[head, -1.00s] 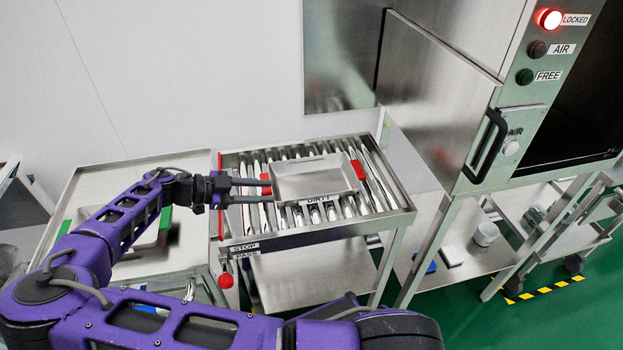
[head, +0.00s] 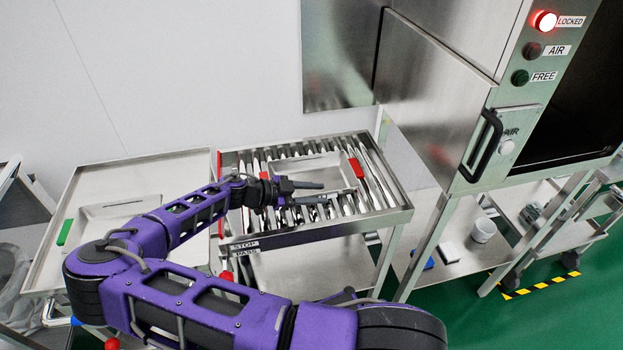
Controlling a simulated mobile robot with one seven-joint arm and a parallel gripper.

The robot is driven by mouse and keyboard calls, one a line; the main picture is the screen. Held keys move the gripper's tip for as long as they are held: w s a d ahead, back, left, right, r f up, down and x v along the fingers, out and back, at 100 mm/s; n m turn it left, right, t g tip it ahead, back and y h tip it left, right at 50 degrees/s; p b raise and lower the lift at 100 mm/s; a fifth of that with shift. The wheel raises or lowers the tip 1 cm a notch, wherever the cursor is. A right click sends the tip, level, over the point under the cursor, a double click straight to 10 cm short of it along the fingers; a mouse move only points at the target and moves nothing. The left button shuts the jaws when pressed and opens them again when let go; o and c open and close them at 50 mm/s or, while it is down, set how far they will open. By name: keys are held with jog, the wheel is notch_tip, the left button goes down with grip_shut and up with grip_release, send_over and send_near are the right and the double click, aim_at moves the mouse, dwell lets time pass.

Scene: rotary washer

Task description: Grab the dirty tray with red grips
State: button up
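The dirty tray (head: 318,165) is a shallow metal tray lying on the roller table. Its right red grip (head: 356,168) shows clearly, and a little of its left red grip (head: 263,176) shows behind my wrist. My gripper (head: 325,191) reaches in from the left, and in the picture it overlaps the tray's left and near part. Its two fingers point right and stand apart, with nothing seen held between them. It hides the near left corner of the tray and most of the label there. I cannot tell its height above the tray.
The roller table (head: 385,216) has a raised metal rim. A side table (head: 100,180) at left holds another tray (head: 118,209) with a green grip. The washer (head: 440,100) stands at right, its red LOCKED lamp (head: 545,21) lit. Plain wall lies behind.

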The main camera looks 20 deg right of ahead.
jog(key=shift+d+f, duration=0.2)
jog(key=shift+d, duration=0.3)
grip_shut()
jog(key=shift+r, duration=0.1)
dwell(1.0)
